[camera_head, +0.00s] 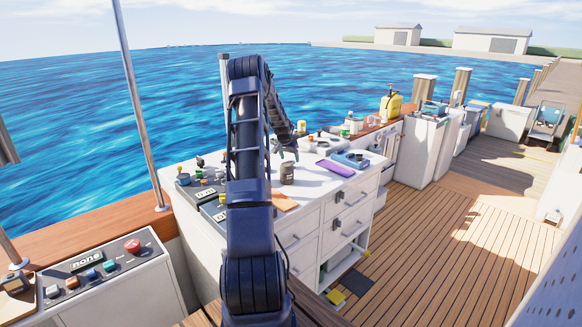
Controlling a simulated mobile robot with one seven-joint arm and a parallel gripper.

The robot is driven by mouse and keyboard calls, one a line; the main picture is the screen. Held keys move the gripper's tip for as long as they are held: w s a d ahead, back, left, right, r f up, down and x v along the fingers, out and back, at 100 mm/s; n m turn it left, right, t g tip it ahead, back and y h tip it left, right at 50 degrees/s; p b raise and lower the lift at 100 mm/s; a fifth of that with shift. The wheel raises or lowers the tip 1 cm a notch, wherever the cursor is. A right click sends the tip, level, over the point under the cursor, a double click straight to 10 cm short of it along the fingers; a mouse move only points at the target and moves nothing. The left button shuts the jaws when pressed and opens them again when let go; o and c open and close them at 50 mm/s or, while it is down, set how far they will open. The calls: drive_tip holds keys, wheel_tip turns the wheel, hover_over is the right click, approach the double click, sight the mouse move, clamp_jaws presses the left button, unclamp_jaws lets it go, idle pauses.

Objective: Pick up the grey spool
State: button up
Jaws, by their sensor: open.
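A small dark grey cylinder (287,173), which looks like the grey spool, stands upright on the white counter (312,186). My gripper (287,156) hangs at the end of my dark blue arm, just above the cylinder in the picture. Its fingers are apart and nothing shows between them. I cannot tell the exact height gap between the fingertips and the cylinder. My arm hides part of the counter to the left.
A purple tray (335,168) and a blue device (351,158) lie right of the cylinder. An orange flat piece (284,202) lies in front. Control panels (203,190) with knobs sit at the left. Bottles and a yellow canister (391,105) stand farther back.

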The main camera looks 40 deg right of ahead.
drive_tip(key=x, duration=0.5)
drive_tip(key=shift+w+d+r, duration=0.1)
drive_tip(key=shift+w+d, duration=0.1)
drive_tip(key=shift+d, duration=0.1)
drive_tip(key=c, duration=1.1)
